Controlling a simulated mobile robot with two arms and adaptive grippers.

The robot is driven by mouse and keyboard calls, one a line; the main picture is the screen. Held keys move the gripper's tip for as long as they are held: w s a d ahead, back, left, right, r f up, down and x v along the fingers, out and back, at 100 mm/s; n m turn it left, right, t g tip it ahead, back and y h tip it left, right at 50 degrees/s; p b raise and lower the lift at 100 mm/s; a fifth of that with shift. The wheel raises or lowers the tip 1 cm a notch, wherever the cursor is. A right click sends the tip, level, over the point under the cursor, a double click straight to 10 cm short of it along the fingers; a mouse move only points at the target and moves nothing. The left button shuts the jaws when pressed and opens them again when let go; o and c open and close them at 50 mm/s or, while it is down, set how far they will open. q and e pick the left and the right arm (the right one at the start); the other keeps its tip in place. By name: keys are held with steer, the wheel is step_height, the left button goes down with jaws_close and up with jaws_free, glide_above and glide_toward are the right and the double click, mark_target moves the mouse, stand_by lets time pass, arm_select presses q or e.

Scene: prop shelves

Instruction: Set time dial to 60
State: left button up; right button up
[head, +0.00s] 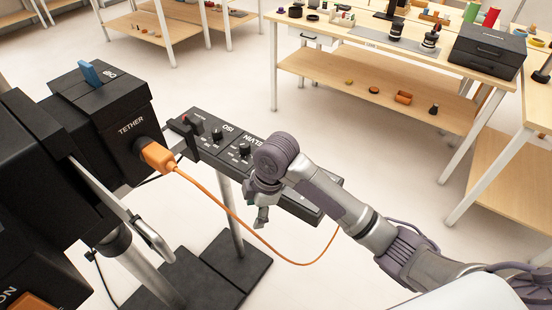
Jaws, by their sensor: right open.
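A long black control panel (205,148) on a metal post carries a row of small black dials. Labels reading ISO and what looks like KELVIN show beside two of them, the ISO dial (217,134) and the Kelvin dial (245,148). I see no label for the time dial; it may be hidden behind my right arm. My right gripper (258,204) comes in from the right, fingers pointing down, over the near side of the panel. It is open with nothing seen between its fingers. I cannot tell whether it touches the panel. My left gripper is out of view.
A black box labelled TETHER (125,120) stands left of the panel. An orange plug (155,155) sits in it, and its orange cable (235,214) loops below the panel and my right gripper. Wooden tables (375,82) with props stand behind, across open floor.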

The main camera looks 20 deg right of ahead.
steer(key=w+d+r+n, duration=0.1)
steer(key=w+r, duration=0.1)
steer(key=r, duration=0.1)
steer(key=w+d+r+n+h, duration=0.1)
steer(key=w+r, duration=0.1)
steer(key=w+d+r+n, duration=0.1)
steer(key=w+r+n, duration=0.1)
steer(key=w+r, duration=0.1)
steer(key=shift+d+r+g+h, duration=0.3)
steer(key=shift+d+r, duration=0.05)
steer(key=shift+d, duration=0.05)
steer(key=w+d+r+n+h, duration=0.1)
steer(key=w+d+r+n, duration=0.3)
steer(key=r, duration=0.5)
steer(key=shift+m, duration=0.7)
steer(key=f, duration=0.9)
steer(key=f+p, duration=0.1)
steer(key=f, duration=0.3)
steer(key=shift+d+f, duration=0.15)
steer(key=shift+d, duration=0.25)
